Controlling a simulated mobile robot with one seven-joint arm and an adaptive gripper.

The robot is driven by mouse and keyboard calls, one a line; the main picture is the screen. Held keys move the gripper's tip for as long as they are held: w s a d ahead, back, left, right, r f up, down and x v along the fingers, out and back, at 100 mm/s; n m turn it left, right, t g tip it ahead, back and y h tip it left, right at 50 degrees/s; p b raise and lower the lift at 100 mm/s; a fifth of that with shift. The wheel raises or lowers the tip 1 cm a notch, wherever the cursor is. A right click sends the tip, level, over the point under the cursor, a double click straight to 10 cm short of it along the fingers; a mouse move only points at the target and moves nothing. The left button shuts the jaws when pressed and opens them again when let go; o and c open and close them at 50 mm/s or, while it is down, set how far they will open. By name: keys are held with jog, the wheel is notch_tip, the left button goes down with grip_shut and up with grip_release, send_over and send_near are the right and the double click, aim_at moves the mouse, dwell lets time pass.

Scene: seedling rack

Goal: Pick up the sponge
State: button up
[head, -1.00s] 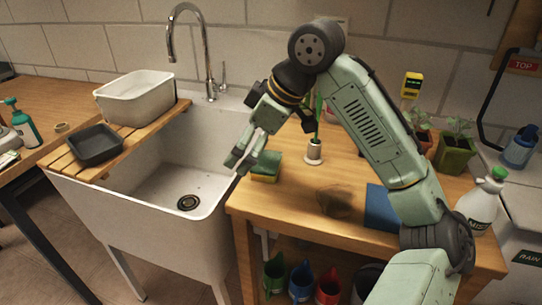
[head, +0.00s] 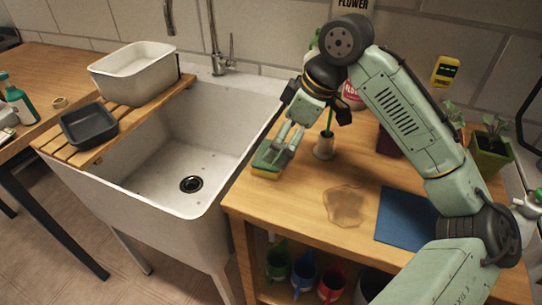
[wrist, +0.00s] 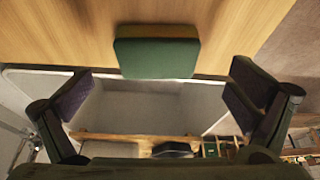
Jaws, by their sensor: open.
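The sponge (head: 265,164), green on top and yellow below, lies on the wooden counter (head: 296,205) near its left edge, beside the sink. In the wrist view the sponge (wrist: 157,56) shows its green face, centred between the fingers but farther up the picture. My gripper (head: 287,147) is at the sponge in the head view, and its fingers overlap the sponge's right part there. In the wrist view my gripper (wrist: 160,90) is wide open, with nothing between the fingertips. Whether a finger touches the sponge cannot be told.
A small white holder (head: 324,147) with a green stem stands just right of my gripper. A brown stain (head: 345,205) and a blue mat (head: 405,217) lie on the counter. The deep sink (head: 160,165) is to the left. A potted plant (head: 489,155) stands at the right.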

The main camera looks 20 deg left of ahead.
jog(key=x, duration=0.2)
jog(key=p+x, duration=0.1)
jog(key=x, duration=0.1)
jog(key=shift+w+a+f, duration=0.15)
jog(key=shift+a+f, duration=0.1)
jog(key=shift+a, duration=0.15)
jog(key=shift+c, duration=0.6)
jog(key=c, duration=0.6)
